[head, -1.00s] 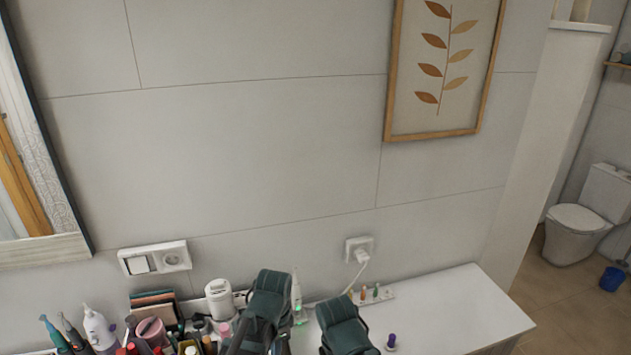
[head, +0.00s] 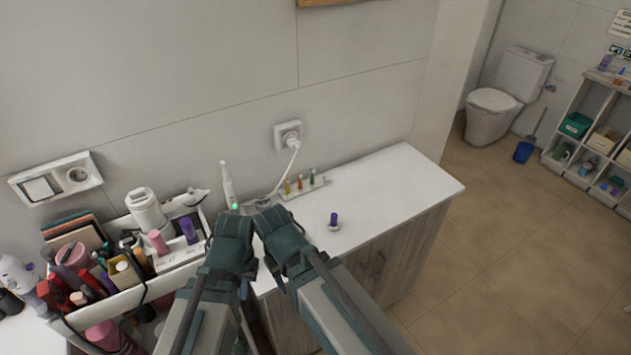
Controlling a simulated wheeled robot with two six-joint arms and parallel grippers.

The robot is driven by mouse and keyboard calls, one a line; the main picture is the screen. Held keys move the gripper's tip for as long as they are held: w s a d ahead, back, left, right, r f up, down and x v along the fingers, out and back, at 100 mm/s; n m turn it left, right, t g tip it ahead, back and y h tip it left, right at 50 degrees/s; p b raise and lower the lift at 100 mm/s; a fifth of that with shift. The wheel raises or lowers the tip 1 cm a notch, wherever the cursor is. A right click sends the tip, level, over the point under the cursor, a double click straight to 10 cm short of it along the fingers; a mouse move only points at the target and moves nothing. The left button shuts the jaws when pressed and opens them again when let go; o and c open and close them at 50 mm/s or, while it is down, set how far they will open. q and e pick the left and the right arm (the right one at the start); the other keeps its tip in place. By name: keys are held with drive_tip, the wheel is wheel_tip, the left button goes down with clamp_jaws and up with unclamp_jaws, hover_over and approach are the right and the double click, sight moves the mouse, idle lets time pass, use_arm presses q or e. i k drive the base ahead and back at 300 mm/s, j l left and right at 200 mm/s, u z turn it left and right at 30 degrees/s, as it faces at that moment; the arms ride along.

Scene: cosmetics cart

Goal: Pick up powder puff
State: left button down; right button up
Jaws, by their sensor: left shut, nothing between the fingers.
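I cannot make out a powder puff for certain in the head view. A pink rounded item (head: 74,256) sits among the cosmetics in the white cart at the left, but I cannot tell what it is. My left gripper (head: 246,210) is shut and empty, over the left end of the white cabinet top (head: 392,184). My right gripper (head: 263,204) is close beside it on the right. Its fingers are too small and hidden to show whether they are open.
The cosmetics cart (head: 108,305) is crowded with bottles and tubes. A white electric toothbrush (head: 227,184) stands behind the grippers. Small bottles on a rack (head: 301,187) and a purple-topped item (head: 333,221) stand on the cabinet. Its right part is clear. Open floor lies further right.

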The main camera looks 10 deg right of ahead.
sight(333, 225)
drive_tip(key=k+j+z, duration=0.1)
drive_tip(key=k+z, duration=0.45)
drive_tip(key=z, duration=0.15)
